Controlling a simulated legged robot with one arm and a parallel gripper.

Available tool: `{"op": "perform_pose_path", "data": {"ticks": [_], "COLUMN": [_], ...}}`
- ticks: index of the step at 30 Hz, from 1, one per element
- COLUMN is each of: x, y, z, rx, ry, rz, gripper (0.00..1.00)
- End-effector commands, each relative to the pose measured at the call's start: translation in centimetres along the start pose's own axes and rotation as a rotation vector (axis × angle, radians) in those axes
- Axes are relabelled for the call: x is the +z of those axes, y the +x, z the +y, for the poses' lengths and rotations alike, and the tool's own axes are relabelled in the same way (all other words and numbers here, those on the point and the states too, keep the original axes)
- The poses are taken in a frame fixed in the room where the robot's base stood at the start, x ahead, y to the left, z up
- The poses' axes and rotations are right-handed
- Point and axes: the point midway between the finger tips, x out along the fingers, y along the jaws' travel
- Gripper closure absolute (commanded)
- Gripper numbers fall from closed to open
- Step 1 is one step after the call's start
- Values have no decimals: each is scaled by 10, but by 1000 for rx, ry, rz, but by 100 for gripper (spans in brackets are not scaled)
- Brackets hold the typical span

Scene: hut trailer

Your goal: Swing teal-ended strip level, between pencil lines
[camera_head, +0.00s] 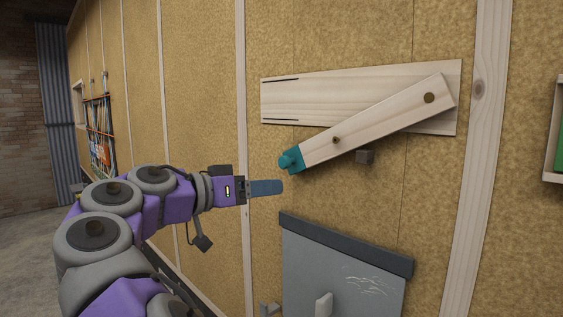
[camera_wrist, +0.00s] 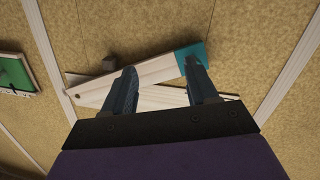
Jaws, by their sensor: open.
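A wooden strip (camera_head: 375,125) with a teal end (camera_head: 291,160) is fixed to a pale backing board (camera_head: 340,84) on the wall by a brass pivot at its right. It tilts, with the teal end low and left, below the board. Two short dark pencil lines (camera_head: 281,80) mark the board's left end, one near the top and one near the bottom. My gripper (camera_head: 266,187) is open just below and left of the teal end, apart from it. In the wrist view the strip (camera_wrist: 145,82) and teal end (camera_wrist: 190,58) show beyond the open fingers (camera_wrist: 163,86).
A grey panel (camera_head: 340,275) with a dark top edge is below. A green-faced framed board (camera_wrist: 14,73) is off to the side. Wooden battens (camera_head: 478,150) run up the wall.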

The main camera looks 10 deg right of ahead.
Motion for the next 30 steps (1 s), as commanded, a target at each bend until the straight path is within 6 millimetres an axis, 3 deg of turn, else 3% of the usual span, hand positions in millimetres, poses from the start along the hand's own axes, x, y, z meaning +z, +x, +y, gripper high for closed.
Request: {"op": "perform_pose_path", "data": {"ticks": [3, 6, 11, 20, 30], "x": [-15, -21, -27, -28, -38], "y": [-36, -52, -59, -31, 32], "z": [-22, -30, -30, -37, -45], "rx": [-58, -89, -117, -114, -118], "ry": [117, 192, 260, 263, 262], "rz": [72, 100, 113, 117, 119], "gripper": [42, 42, 42, 42, 42]}}
